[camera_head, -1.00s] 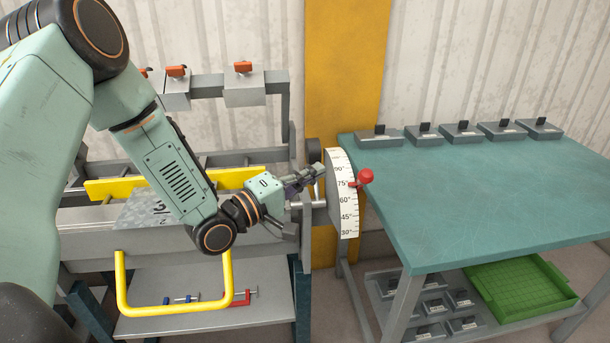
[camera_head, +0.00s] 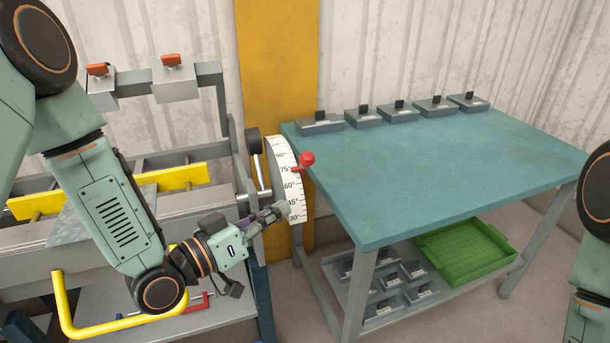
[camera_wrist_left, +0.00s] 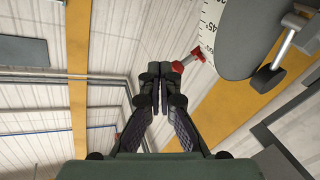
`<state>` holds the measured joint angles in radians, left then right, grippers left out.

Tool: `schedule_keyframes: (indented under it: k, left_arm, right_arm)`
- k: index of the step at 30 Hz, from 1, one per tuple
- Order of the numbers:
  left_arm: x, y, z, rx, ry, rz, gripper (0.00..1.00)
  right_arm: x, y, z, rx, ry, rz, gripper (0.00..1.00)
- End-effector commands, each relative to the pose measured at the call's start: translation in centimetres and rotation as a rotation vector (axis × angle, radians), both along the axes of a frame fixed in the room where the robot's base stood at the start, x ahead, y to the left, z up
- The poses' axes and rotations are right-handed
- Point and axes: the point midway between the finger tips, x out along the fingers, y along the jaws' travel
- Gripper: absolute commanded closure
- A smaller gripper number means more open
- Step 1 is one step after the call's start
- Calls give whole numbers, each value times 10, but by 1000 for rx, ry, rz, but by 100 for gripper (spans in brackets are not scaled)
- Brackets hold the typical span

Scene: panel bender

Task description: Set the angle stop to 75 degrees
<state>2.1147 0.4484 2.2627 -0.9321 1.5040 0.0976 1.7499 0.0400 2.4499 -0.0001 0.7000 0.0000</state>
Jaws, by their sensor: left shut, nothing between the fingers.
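The angle stop is a white dial (camera_head: 287,182) with degree marks on the end of the bender. Its red-knobbed lever (camera_head: 307,160) points at about the 75 mark. My left gripper (camera_head: 284,209) is shut and empty, in front of the dial's lower part near the 30 and 45 marks, below the red knob. My right gripper is not in view.
A teal table (camera_head: 430,180) stands right of the dial, with several grey blocks (camera_head: 399,112) along its back edge. A green tray (camera_head: 465,252) is on its lower shelf. A yellow rail handle (camera_head: 62,305) fronts the bender. A yellow post (camera_head: 280,60) rises behind.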

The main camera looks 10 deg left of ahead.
Motion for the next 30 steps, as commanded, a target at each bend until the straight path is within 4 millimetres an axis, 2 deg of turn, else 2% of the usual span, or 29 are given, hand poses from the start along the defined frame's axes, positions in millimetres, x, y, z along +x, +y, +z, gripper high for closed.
schedule_keyframes:
  k: [15,24,30]
  left_arm:
    - [-25,-16,3,868,-587,18,100]
    - [-31,-14,12,1386,-922,72,100]
    - [-31,-12,16,1669,-1095,109,100]
  right_arm:
    - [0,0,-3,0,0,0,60]
    - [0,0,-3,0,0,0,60]
    - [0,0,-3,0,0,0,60]
